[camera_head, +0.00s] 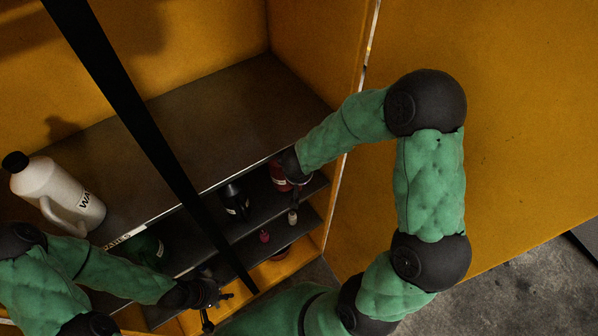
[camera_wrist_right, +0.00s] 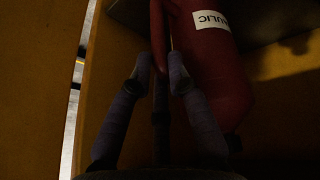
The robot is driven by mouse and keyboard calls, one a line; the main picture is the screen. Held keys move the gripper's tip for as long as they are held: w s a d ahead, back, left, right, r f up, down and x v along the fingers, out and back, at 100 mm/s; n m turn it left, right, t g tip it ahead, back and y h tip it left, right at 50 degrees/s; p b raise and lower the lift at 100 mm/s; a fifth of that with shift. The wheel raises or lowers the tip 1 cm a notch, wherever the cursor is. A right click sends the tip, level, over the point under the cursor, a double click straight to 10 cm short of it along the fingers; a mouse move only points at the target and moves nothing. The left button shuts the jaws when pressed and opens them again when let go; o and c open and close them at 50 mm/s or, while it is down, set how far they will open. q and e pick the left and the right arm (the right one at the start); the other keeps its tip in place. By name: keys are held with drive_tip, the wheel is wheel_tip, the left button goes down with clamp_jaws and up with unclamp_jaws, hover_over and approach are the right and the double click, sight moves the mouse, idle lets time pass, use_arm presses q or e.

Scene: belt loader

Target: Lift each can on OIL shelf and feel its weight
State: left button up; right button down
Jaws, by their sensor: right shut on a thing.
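A red can labelled "...AULIC" (camera_wrist_right: 205,55) fills the upper right of the right wrist view. The fingers of my right gripper (camera_wrist_right: 160,72) are shut on its red handle. In the head view the red can (camera_head: 278,174) shows partly behind my right wrist, by the right end of the shelf under the top one. A black bottle (camera_head: 235,199) and a dark green container (camera_head: 148,249) stand further left. My left gripper (camera_head: 218,309) is open and empty in front of the lower shelves. No OIL label is readable.
A white jug marked "WA..." (camera_head: 58,190) stands on the otherwise clear top shelf (camera_head: 225,115). Small bottles (camera_head: 264,237) are on a lower level. A black post (camera_head: 135,115) crosses in front. A yellow side panel (camera_head: 500,130) bounds the shelves at right.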

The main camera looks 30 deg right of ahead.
drive_tip(key=s+a, duration=0.8)
drive_tip(key=s, duration=0.6)
drive_tip(key=shift+a+f, duration=0.15)
drive_tip(key=shift+a, duration=0.2)
